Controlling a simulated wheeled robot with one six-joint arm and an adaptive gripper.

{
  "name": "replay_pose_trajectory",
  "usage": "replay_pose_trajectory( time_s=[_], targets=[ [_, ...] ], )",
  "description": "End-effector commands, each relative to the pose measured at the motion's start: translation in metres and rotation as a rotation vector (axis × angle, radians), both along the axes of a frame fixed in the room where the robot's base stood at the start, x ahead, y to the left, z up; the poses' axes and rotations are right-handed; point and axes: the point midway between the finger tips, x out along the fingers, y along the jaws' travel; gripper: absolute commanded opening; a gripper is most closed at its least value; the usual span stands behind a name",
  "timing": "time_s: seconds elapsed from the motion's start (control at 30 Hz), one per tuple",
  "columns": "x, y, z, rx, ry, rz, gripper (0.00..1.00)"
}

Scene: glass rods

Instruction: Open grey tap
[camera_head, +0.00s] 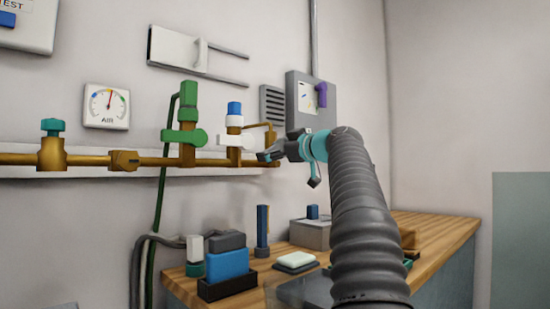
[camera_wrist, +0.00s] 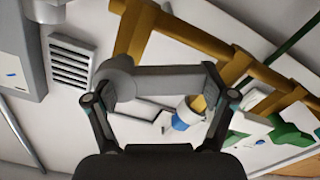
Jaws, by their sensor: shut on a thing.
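The grey tap (camera_wrist: 160,80) has a rounded hub at left and a bar-like handle running to the right in the wrist view. It sits by the brass pipe (camera_wrist: 190,38). My gripper (camera_wrist: 157,90) is shut on it, with one finger at the hub end and the other at the handle's far end. In the head view my gripper (camera_head: 270,153) is at the right end of the brass pipe and hides most of the tap there. How far the tap is turned I cannot tell.
A white tap with a blue top (camera_head: 235,128) stands close left of my gripper, then a green tap (camera_head: 185,125). A grey wall box with a purple handle (camera_head: 321,95) is at right. A wooden bench (camera_head: 440,235) with several small items lies below.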

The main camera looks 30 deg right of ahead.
Motion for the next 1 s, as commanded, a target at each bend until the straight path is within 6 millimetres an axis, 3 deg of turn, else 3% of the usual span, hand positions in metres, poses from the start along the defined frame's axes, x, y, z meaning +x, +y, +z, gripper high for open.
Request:
replay_pose_trajectory(
  time_s=[0.33, 0.37, 0.4, 0.77, 1.0],
  targets=[
    [0.000, -0.001, 0.000, -0.014, -0.003, -0.001, 0.20],
    [0.000, -0.001, 0.000, -0.013, -0.002, -0.001, 0.90],
    [0.000, -0.001, 0.000, -0.013, -0.002, -0.001, 1.00],
    [-0.001, -0.001, 0.000, -0.012, -0.002, -0.001, 1.00],
    [-0.026, -0.007, 0.001, -0.011, -0.002, -0.005, 1.00]
  ],
)
